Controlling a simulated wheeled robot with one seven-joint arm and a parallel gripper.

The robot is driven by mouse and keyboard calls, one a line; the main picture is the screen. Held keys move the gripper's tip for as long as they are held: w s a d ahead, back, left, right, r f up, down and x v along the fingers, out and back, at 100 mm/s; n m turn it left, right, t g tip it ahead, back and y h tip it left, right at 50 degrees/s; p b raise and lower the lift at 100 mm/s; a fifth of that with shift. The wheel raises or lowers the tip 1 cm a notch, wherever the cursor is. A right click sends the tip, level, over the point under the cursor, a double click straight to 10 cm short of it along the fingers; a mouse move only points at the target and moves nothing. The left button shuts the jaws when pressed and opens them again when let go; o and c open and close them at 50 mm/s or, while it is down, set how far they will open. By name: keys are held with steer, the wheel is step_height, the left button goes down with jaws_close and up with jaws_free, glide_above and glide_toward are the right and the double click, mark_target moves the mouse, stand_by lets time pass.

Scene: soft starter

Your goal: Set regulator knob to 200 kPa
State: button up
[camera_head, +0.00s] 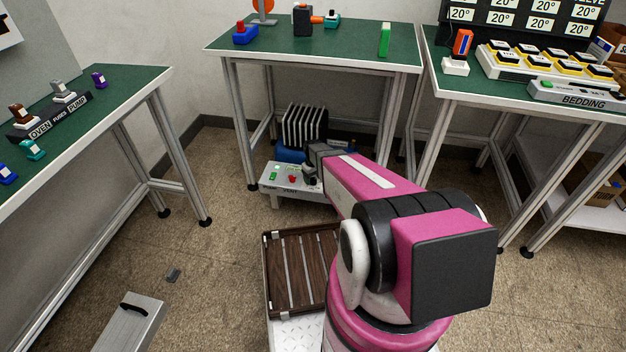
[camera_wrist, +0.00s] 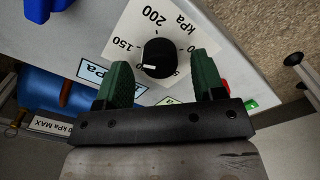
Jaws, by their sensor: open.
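The black regulator knob (camera_wrist: 158,57) sits on a white dial plate (camera_wrist: 126,27) in the wrist view. The dial shows 150 at the left and 200 at the top; its lower part is partly covered by my fingers. The knob's white mark points left and slightly down, below the 150 label. My gripper (camera_wrist: 162,64) is open, its two green fingers on either side of the knob, apparently not gripping it. In the head view the light grey regulator box (camera_head: 268,181) stands low under the middle table; my arm hides its right part and the knob.
A blue tank (camera_wrist: 50,88) lies beside the box, and a blue part (camera_wrist: 42,8) shows at the wrist view's top left. A red part (camera_wrist: 226,87) is close to the right finger. The middle table (camera_head: 330,45) stands above; its legs flank the box.

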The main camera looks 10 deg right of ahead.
steer(key=shift+f, duration=0.45)
steer(key=c, duration=0.9)
steer(key=shift+m, duration=0.4)
steer(key=m, duration=1.2)
steer(key=shift+m, duration=0.3)
